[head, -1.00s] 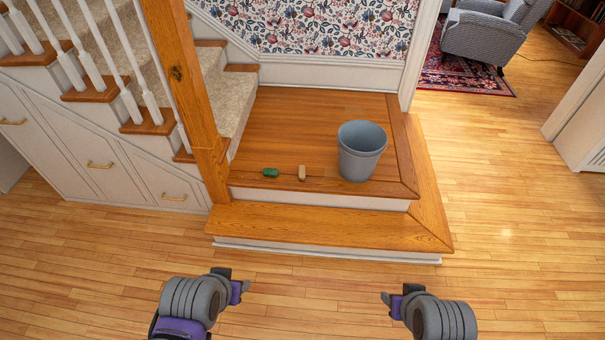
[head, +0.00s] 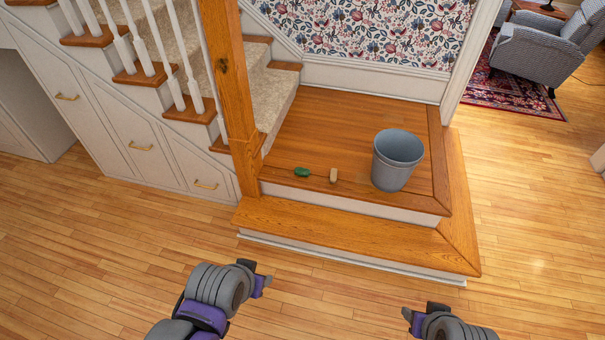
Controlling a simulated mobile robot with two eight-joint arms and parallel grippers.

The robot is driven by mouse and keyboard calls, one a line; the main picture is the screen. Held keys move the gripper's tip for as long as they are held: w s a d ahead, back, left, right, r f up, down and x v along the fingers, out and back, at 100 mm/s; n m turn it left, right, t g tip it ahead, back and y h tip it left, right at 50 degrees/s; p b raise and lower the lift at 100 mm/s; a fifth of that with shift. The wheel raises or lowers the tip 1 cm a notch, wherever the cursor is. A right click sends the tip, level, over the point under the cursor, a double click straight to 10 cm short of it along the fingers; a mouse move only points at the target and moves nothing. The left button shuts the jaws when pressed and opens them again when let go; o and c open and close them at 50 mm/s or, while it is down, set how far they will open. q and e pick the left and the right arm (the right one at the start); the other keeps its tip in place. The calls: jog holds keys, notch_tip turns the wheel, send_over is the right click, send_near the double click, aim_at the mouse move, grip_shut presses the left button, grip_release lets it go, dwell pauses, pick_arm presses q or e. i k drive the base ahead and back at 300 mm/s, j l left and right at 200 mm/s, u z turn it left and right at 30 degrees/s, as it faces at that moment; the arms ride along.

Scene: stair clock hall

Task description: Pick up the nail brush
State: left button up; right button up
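A small tan block (head: 333,175), which looks like the nail brush, lies near the front edge of the wooden stair landing (head: 330,125). It is too small to make out bristles. A small dark green object (head: 302,171) lies just to its left, apart from it. My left gripper (head: 264,280) is in front of the lower step, well short of the tan block. My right gripper (head: 408,320) is at the bottom edge, right of centre, also away from it. Neither gripper touches anything in view; their finger openings cannot be made out.
A grey-blue bucket (head: 396,160) stands on the landing, right of the tan block. A lower wooden step (head: 340,226) wraps the landing's front and right side. A wooden newel post (head: 230,90) rises at the left. The floor (head: 540,250) in front and right is clear.

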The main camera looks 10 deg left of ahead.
aim_at(334, 171)
jog(key=z, duration=0.65)
jog(key=i+j+z, duration=0.1)
jog(key=j+z, duration=0.25)
jog(key=i+j+z, duration=0.1)
jog(key=z, duration=0.25)
jog(key=j+z, duration=0.7)
jog(key=j, duration=1.25)
jog(key=k+j, duration=0.1)
jog(key=j, duration=0.35)
